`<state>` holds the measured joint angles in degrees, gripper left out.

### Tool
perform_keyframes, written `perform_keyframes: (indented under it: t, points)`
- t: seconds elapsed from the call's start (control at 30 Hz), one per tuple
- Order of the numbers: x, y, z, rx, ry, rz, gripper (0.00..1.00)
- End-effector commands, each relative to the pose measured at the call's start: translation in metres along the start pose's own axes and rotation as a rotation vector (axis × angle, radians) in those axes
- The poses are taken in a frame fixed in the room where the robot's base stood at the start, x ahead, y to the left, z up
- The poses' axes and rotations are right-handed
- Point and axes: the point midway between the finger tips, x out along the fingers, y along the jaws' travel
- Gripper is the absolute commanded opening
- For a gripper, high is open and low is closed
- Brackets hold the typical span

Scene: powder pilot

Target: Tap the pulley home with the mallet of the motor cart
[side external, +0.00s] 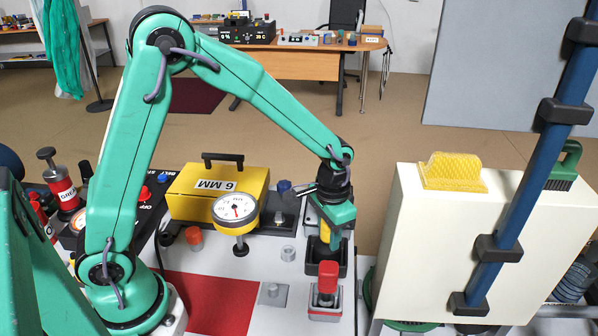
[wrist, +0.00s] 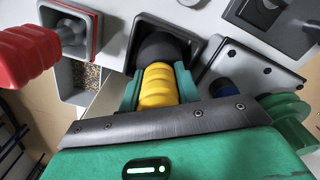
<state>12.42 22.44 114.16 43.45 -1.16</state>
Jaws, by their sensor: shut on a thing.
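My gripper (side external: 328,240) points down at the right of the cart's white top. In the wrist view its green fingers (wrist: 158,86) are shut on the ridged yellow handle of a tool (wrist: 157,95), which looks like the mallet. A black rounded end (wrist: 163,50) of this tool sits in or just above a black square holder (wrist: 202,42). The holder also shows in the side view (side external: 326,282), below the gripper. I cannot tell whether tool and holder touch. I cannot pick out the pulley with certainty.
A red-handled tool (side external: 327,275) stands in a red-rimmed holder just in front. A dial gauge (side external: 236,210) and a yellow 6 MM case (side external: 217,192) are to the left. A small metal cylinder (side external: 288,253) stands nearby. A white cabinet (side external: 440,250) rises at right.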

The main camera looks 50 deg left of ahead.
Motion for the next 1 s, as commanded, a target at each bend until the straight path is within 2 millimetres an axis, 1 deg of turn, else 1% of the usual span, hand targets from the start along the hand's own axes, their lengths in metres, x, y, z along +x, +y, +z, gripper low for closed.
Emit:
perform_keyframes:
  t: [1.0]
  points:
    - [-0.042, 0.000, -0.001, 0.000, 0.004, 0.000, 0.00]
